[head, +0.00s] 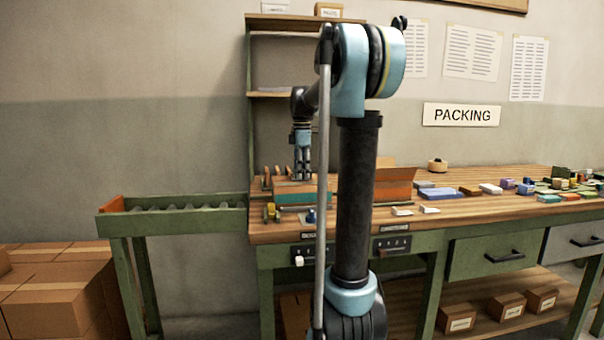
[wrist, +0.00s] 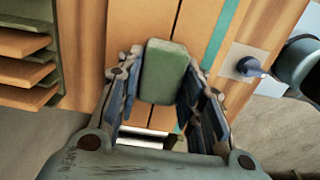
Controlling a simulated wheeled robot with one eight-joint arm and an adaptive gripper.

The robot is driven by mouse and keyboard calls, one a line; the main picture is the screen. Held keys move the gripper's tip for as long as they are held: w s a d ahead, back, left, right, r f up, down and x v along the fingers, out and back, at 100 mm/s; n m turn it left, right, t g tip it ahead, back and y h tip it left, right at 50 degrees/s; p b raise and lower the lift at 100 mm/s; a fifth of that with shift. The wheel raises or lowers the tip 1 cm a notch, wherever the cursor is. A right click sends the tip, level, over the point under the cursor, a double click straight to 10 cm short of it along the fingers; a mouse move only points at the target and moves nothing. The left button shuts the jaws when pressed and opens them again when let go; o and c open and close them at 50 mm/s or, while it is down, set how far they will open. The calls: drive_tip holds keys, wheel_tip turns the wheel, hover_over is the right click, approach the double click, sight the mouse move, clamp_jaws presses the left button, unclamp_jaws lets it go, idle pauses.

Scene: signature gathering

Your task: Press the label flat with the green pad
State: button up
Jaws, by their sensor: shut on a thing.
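My gripper (head: 302,176) points down over the left end of the workbench. In the wrist view its fingers (wrist: 162,75) are closed on both sides of the green pad (wrist: 166,66), a rounded block. The pad is over the top of a tan box (wrist: 195,30) with a dark seam and a teal stripe. I cannot tell whether the pad touches the box. In the head view the box (head: 290,187) is below my gripper, its teal side facing front. I cannot make out the label; it may be hidden under the pad.
A pale square with a blue knob (wrist: 249,66) is right of the box in the wrist view. A slotted wooden rack (wrist: 25,70) is at the left. In the head view, an open orange-brown carton (head: 393,188) and several small coloured items lie further right on the bench (head: 470,209).

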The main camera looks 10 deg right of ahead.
drive_tip(key=shift+r, duration=0.1)
drive_tip(key=shift+r, duration=3.4)
